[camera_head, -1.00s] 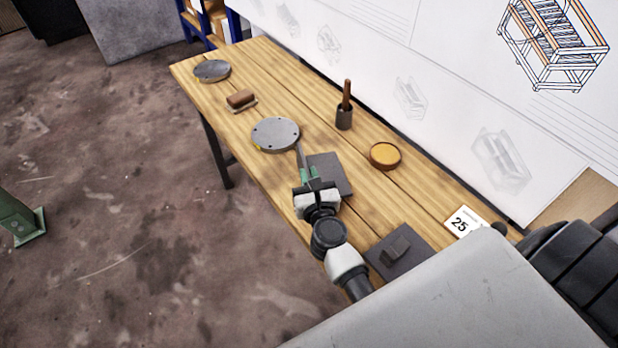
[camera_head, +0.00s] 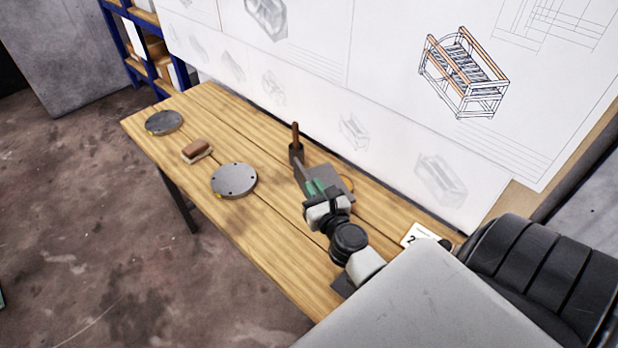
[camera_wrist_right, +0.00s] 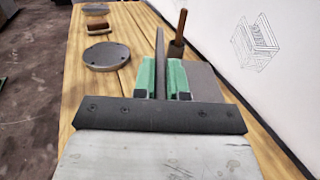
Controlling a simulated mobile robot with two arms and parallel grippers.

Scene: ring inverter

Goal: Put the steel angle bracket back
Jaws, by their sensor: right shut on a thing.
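My right gripper (camera_head: 317,189), with green finger pads, is shut on a long thin grey metal piece (camera_head: 302,171). It looks like the steel angle bracket seen edge-on; its angled shape cannot be made out. In the right wrist view the piece (camera_wrist_right: 160,62) stands up between the green pads (camera_wrist_right: 163,78) and points away from the gripper. The gripper is above the workbench, over or beside a dark grey mat (camera_head: 322,172), which it partly covers. My left gripper is not in view.
On the bench (camera_head: 265,225) are a round steel plate (camera_head: 234,180), a wooden-backed brush (camera_head: 195,150) and a farther disc (camera_head: 164,122). A cup with a wooden handle (camera_head: 296,148) stands close behind the held piece. An orange dish (camera_head: 347,183) is mostly hidden. A drawing-covered wall borders the bench.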

